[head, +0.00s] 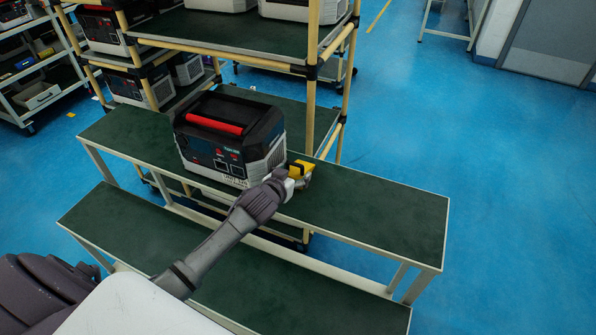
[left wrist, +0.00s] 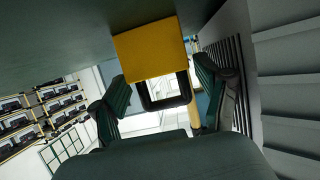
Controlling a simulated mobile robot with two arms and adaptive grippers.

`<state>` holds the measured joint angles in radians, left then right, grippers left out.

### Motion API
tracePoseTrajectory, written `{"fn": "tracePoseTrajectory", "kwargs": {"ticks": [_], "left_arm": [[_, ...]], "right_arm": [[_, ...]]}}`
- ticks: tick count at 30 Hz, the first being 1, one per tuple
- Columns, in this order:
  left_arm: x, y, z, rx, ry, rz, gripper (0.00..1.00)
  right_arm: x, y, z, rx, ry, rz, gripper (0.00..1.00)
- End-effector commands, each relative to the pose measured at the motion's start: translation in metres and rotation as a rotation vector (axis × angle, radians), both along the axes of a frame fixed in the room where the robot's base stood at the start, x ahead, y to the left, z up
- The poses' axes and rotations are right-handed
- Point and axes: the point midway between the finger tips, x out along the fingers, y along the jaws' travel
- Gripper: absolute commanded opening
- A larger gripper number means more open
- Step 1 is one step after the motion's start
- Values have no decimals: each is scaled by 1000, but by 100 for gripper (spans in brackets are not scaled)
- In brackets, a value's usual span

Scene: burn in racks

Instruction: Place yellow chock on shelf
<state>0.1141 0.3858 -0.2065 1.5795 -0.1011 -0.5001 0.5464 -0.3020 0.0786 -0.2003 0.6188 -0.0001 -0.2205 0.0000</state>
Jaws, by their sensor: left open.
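The yellow chock (head: 301,168) is on the upper green shelf (head: 375,210), just right of the power unit (head: 228,137). In the left wrist view, the chock (left wrist: 150,46) lies against the green shelf surface (left wrist: 60,35), which fills the top of the picture. A dark squared loop shows below its yellow face. My left gripper (head: 297,181) is at the chock. In the left wrist view, the fingers of my left gripper (left wrist: 162,90) are spread apart, with the chock ahead between them. Whether either finger touches it is unclear. My right gripper is out of view.
The power unit's vented side (left wrist: 228,75) is close to one finger. A lower green shelf (head: 120,225) runs in front. A yellow-framed rack (head: 230,55) with more units stands behind. The upper shelf's right part is clear, with open blue floor (head: 470,130) beyond.

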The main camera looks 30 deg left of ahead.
Motion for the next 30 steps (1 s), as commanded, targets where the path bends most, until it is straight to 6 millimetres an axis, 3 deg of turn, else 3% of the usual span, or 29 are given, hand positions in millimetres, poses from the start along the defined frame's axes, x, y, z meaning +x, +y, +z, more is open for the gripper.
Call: {"fn": "tracePoseTrajectory", "kwargs": {"ticks": [4,12,24,30], "left_arm": [[15,1,-6,0,1,0,75],[17,1,-8,0,0,-1,75],[17,1,-6,0,-3,-1,8],[17,1,-6,0,-2,-1,8]], "right_arm": [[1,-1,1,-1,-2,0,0],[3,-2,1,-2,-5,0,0],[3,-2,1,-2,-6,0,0],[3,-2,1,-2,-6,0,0]]}}
